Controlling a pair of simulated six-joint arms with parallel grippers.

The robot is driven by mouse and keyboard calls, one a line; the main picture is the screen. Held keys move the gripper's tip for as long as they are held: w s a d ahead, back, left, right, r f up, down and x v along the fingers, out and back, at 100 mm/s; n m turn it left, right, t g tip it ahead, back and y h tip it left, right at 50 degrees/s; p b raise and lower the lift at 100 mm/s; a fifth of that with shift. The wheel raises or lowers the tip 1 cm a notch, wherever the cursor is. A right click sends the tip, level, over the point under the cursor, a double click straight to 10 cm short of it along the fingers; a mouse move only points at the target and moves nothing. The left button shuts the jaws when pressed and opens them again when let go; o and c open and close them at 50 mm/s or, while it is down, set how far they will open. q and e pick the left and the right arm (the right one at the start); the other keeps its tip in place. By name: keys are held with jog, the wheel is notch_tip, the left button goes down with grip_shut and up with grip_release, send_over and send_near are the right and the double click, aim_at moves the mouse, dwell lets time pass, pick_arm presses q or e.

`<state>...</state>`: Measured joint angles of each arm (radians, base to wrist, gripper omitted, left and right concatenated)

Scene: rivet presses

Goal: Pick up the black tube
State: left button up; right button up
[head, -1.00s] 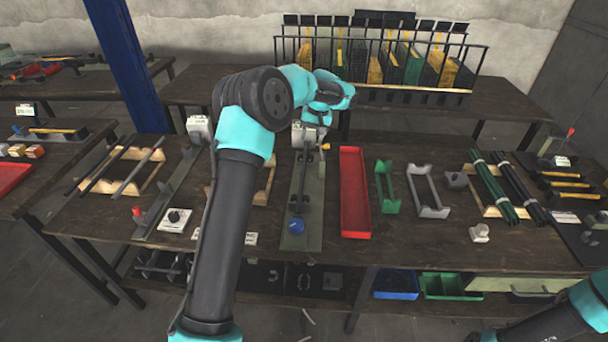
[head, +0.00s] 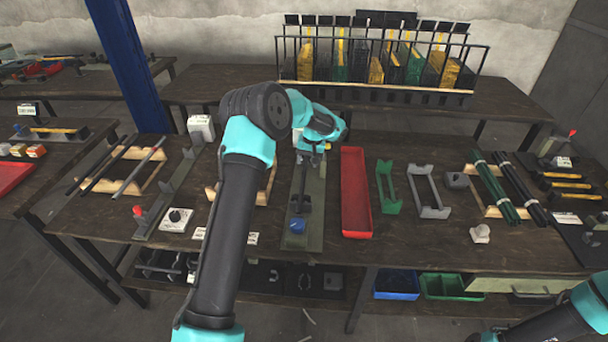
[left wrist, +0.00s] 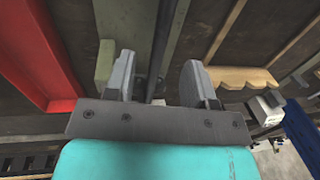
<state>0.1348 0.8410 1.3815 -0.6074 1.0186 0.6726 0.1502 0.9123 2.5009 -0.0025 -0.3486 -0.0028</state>
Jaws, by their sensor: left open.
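A black tube (left wrist: 163,40) runs lengthwise between the fingers of my left gripper (left wrist: 158,64) in the left wrist view. The fingers are open, one on each side of it, and I cannot tell whether they touch it. In the head view my left gripper (head: 314,160) is over the grey-green press plate (head: 297,240) in the middle of the bench. The dark tube (head: 303,185) there is partly hidden by the gripper and holders. More black tubes (head: 520,188) lie beside green tubes (head: 493,185) on a wooden rack at the right. My right gripper is out of view.
A red tray (head: 355,195) lies just right of the plate and a wooden rack (head: 264,192) to its left. Green (head: 387,190) and grey (head: 426,195) cradles stand further right. A blue knob (head: 297,226) sits at the plate's front.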

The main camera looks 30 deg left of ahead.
aim_at(304, 171)
pick_arm(q)
jog(key=shift+s+a+f, duration=0.1)
jog(key=shift+a+f, duration=0.05)
jog(key=shift+f, duration=0.7)
jog(key=shift+w+a+f, duration=0.1)
jog(key=shift+a+f, duration=0.1)
jog(key=shift+f, duration=0.65)
jog(key=shift+s+a+f, duration=0.1)
jog(key=shift+a+f, duration=0.05)
jog(key=shift+f, duration=0.7)
grip_shut()
